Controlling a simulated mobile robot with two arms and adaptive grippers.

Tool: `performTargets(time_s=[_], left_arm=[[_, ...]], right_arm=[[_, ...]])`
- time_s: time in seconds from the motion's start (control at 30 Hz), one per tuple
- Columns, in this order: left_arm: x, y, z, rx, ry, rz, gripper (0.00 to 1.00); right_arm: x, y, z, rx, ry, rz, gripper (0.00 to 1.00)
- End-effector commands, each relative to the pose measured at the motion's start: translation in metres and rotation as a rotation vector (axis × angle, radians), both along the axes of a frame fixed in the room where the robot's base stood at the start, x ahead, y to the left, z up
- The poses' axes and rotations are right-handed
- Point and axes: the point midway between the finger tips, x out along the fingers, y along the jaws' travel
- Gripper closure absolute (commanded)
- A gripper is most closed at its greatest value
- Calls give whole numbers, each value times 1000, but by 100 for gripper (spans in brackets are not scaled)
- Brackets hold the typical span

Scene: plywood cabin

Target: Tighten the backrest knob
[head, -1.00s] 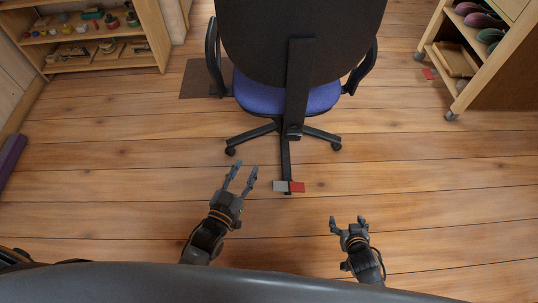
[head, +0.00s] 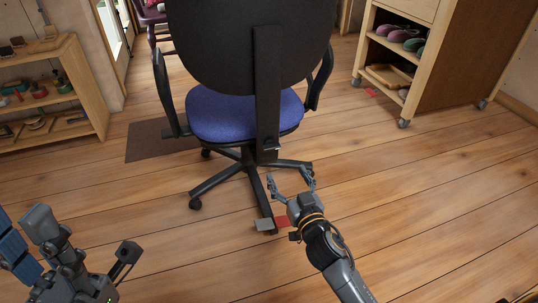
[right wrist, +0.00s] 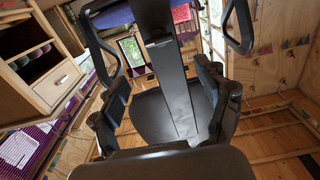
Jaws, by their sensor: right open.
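The office chair has a black backrest (head: 245,40) with its back to me, a blue seat (head: 235,113) and a black upright bar (head: 267,85). A small dark fitting (head: 269,147) is at the bar's lower end; I cannot tell whether it is the knob. My right gripper (head: 289,180) is open and empty, below and slightly right of the fitting. In the right wrist view its spread fingers (right wrist: 165,105) flank the bar (right wrist: 172,75), apart from it. Grey and blue parts of my left arm (head: 75,265) are at the lower left; its jaw state is unclear.
The chair's star base has black legs (head: 225,182) on casters. A grey and red piece (head: 272,223) is at the front leg's end. Low shelves stand left (head: 85,95) and a wheeled cabinet (head: 398,70) back right. The plank floor at right is clear.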

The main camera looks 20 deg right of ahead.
Motion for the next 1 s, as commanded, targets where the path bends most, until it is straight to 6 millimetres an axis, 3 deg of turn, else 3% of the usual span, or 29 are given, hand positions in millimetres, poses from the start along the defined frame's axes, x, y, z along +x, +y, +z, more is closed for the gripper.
performTargets(time_s=[0.3,0.5,0.7,1.0], left_arm=[[5,-2,4,5,-53,3,63],[7,-3,8,8,-81,5,63],[8,-3,12,10,-94,5,63],[8,-3,13,10,-94,5,63]], right_arm=[[69,2,-2,-5,-3,1,25],[101,4,-2,-2,0,1,25],[115,4,-1,-1,2,0,25],[116,4,-1,-1,2,0,27]])
